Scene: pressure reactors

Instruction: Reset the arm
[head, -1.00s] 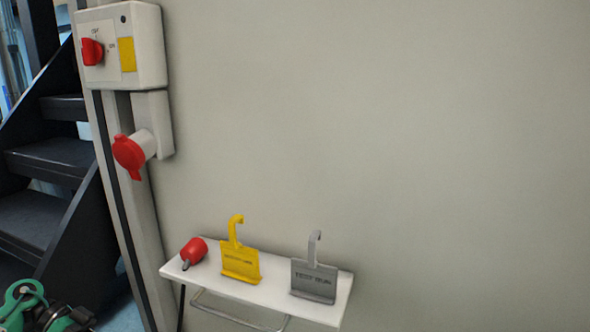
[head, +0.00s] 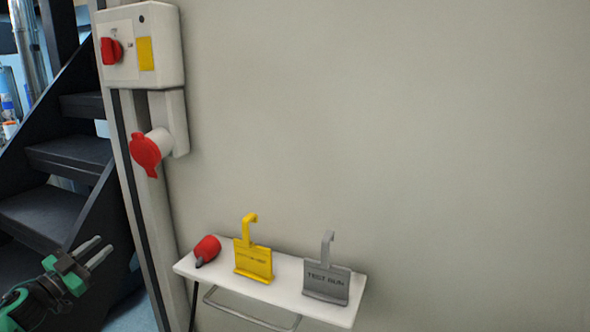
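My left gripper (head: 95,252) is at the lower left in the head view. Its two grey fingers are spread apart with nothing between them, pointing up and to the right. It is in front of the dark stairs, left of the small white shelf and apart from it. The green and black wrist of my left arm (head: 45,292) runs off the lower left edge. My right gripper is not in view.
A white shelf (head: 290,290) on the wall holds a red plug (head: 207,249), a yellow hook tag (head: 253,262) and a grey TEST RUN tag (head: 326,281). Above are a switch box (head: 167,45) with red knob and a red-capped socket (head: 146,154). Dark stairs (head: 65,155) stand left.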

